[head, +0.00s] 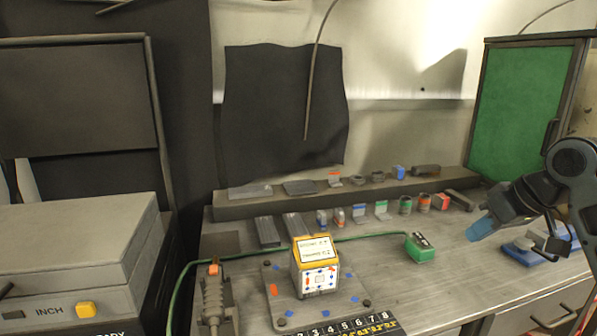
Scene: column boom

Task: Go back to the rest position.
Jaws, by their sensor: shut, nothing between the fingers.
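My gripper (482,228) is at the right, at the end of my dark arm. Its blue tip points down and left above the workbench (385,262). It is shut and holds nothing. It is apart from the small parts on the bench. The blue object (535,250) at the right edge of the bench is partly hidden behind my arm.
A white and yellow box (317,267) stands on a metal plate (268,322). A green block (420,249) joins a green cable. Several small parts line the back shelf (240,207). A grey machine (80,240) is left; a green panel (520,110) stands at right.

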